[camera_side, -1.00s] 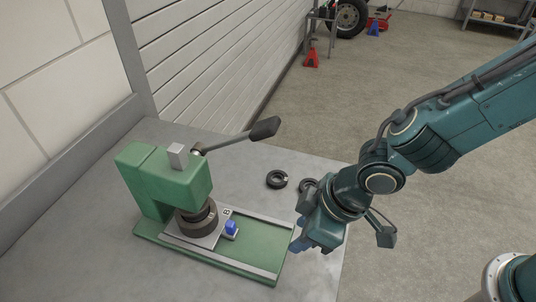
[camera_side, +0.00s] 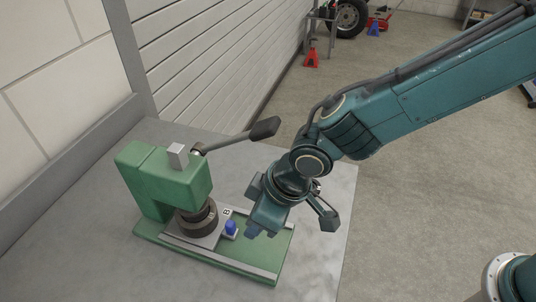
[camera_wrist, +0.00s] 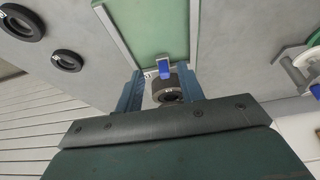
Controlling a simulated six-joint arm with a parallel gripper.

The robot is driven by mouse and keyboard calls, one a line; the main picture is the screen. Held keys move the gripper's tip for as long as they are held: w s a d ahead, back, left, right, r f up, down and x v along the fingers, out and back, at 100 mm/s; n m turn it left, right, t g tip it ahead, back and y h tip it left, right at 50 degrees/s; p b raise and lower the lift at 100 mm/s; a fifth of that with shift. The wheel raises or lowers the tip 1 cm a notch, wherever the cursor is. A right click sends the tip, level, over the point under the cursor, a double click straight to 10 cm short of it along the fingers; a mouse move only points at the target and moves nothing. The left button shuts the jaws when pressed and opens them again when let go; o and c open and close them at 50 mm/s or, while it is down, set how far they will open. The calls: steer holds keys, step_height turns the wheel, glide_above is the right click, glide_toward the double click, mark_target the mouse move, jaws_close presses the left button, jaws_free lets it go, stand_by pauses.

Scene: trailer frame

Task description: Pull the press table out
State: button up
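The green press (camera_side: 170,182) stands on the bench with its lever (camera_side: 240,137) pointing to the right. Its press table, a light plate (camera_side: 196,241), sits under the press head and carries a dark ring-shaped part (camera_side: 197,222). A blue handle (camera_side: 231,226) stands at the table's right end; it also shows in the wrist view (camera_wrist: 165,69). My gripper (camera_side: 261,232) is above the green base, just right of the handle. In the wrist view, my gripper (camera_wrist: 161,80) has its fingers apart, with the handle seen between them and no contact visible. The fingertips' exact height is unclear.
Two dark rings (camera_wrist: 21,22) (camera_wrist: 66,60) lie on the bench in the wrist view. A round green and white fixture (camera_wrist: 308,62) is at its right edge. The green rail bed (camera_side: 255,251) is bare right of the table. The wall borders the bench behind.

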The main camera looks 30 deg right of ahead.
mark_target(231, 223)
steer(key=w+a, duration=0.2)
steer(key=shift+w+a, duration=0.35)
steer(key=x, duration=0.3)
steer(key=shift+x, duration=1)
jaws_close()
